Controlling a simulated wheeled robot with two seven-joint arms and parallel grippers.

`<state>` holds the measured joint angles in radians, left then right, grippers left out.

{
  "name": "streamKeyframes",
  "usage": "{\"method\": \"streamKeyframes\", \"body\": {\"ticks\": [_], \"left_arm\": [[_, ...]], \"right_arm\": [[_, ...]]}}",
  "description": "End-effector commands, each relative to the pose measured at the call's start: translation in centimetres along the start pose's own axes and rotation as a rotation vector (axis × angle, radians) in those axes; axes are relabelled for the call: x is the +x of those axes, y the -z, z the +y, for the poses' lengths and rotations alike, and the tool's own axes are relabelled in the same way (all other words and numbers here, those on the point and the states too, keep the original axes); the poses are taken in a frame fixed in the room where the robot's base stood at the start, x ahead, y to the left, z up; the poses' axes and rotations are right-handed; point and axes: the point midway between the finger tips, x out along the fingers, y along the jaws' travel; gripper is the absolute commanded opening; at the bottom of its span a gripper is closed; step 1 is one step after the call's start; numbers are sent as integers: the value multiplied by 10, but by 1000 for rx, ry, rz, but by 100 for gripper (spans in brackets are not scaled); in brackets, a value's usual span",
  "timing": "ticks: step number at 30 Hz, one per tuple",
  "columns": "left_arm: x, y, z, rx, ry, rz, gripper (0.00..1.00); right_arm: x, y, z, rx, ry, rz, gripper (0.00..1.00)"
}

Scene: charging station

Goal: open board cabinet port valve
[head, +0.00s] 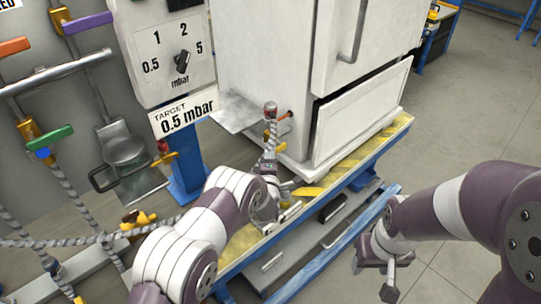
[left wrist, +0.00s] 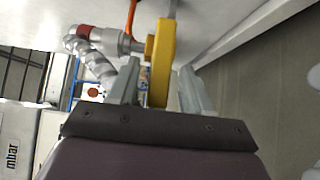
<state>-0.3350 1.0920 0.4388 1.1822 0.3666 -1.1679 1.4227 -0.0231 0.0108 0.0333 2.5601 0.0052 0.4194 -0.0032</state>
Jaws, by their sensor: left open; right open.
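The white cabinet (head: 265,60) stands on a blue-framed bench. In the left wrist view the yellow handle (left wrist: 160,60) lies between the two open fingers of my left gripper (left wrist: 158,88), with visible gaps on both sides. A grey fitting with a red collar (left wrist: 86,32) and a braided hose join beside the handle. My right gripper (head: 374,272) is open and empty, away from the cabinet over the floor.
A gauge panel (head: 165,45) with a dial and a 0.5 mbar target sign (head: 186,112) stands left of the cabinet. Pipes and coloured valve handles, including a green one (head: 45,140), fill the left. Floor at right is clear.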

Motion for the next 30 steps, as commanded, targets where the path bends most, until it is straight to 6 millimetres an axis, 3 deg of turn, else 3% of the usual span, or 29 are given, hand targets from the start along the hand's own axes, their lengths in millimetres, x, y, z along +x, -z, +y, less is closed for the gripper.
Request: {"method": "streamKeyframes", "body": {"ticks": [10, 14, 15, 23, 30], "left_arm": [[8, 0, 0, 1, 0, -1, 46], [7, 0, 0, 1, 1, -1, 3], [7, 0, 0, 2, 1, -1, 0], [7, 0, -4, -11, -12, -1, 0], [8, -1, -18, -90, -93, -1, 0]], "right_arm": [[1, 0, 0, 0, 0, 0, 51], [1, 0, 0, 0, 0, 0, 51], [1, 0, 0, 0, 0, 0, 51], [8, -1, 0, 0, 0, 0, 51], [45, -5, 0, 0, 0, 0, 51]]}}
